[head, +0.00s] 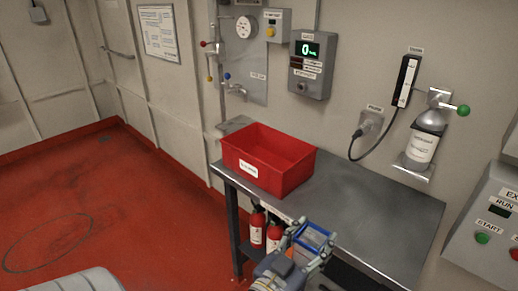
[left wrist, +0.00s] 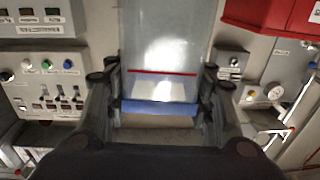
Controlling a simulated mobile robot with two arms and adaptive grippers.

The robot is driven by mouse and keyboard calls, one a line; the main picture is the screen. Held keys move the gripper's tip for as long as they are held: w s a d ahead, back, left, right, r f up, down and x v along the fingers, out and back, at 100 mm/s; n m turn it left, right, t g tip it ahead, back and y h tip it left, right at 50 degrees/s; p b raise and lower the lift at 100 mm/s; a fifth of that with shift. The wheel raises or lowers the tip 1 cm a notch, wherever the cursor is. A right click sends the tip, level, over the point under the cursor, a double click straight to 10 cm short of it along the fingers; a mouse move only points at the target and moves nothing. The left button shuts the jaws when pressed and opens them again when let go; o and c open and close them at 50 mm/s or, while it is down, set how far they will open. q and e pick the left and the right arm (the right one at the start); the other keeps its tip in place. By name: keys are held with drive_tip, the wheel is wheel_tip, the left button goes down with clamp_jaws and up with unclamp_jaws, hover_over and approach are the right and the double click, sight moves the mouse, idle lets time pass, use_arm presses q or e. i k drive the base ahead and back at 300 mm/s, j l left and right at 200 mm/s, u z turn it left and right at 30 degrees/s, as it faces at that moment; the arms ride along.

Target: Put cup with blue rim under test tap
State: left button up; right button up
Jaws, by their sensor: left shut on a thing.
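A clear cup with a blue rim (head: 313,228) is between the fingers of my left gripper (head: 313,240), at the bench's front edge in the head view. The left wrist view shows the cup (left wrist: 160,107) close up, clear-walled with a red line and a blue band, a finger on each side. My left gripper is shut on it. A tap with a blue handle (head: 235,88) sticks out of the wall panel at upper left, well away from the cup. Its label is too small to read. A small ledge (head: 236,124) is below it. My right gripper is not in view.
A red bin (head: 250,182) stands on the left of the steel bench (head: 385,215), near the taps. Red extinguishers (head: 257,229) are under the bench. A white container (head: 421,146) sits on a wall bracket under a green-knobbed lever (head: 462,110). The bench's right part is clear.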

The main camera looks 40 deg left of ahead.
sight(246, 125)
drive_tip(key=i+j+u, duration=0.1)
drive_tip(key=j+u, duration=0.2)
drive_tip(key=u, duration=0.15)
drive_tip(key=i+j+u, duration=0.15)
drive_tip(key=u, duration=0.35)
drive_tip(key=i+j+u, duration=0.15)
drive_tip(key=j+u, duration=0.3)
drive_tip(key=i+u, duration=0.2)
drive_tip(key=u, duration=0.3)
drive_tip(key=i+u, duration=0.25)
drive_tip(key=u, duration=0.2)
drive_tip(key=i+j+z, duration=0.2)
drive_tip(key=i+z, duration=0.4)
drive_tip(key=z, duration=0.25)
drive_tip(key=i+z, duration=0.2)
drive_tip(key=z, duration=0.2)
drive_tip(key=i+z, duration=0.15)
drive_tip(key=z, duration=0.25)
drive_tip(key=i+j+z, duration=0.15)
drive_tip(key=z, duration=0.25)
drive_tip(key=i+j+z, duration=0.1)
drive_tip(key=z, duration=0.15)
drive_tip(key=i+j+z, duration=0.3)
drive_tip(key=k+l, duration=0.1)
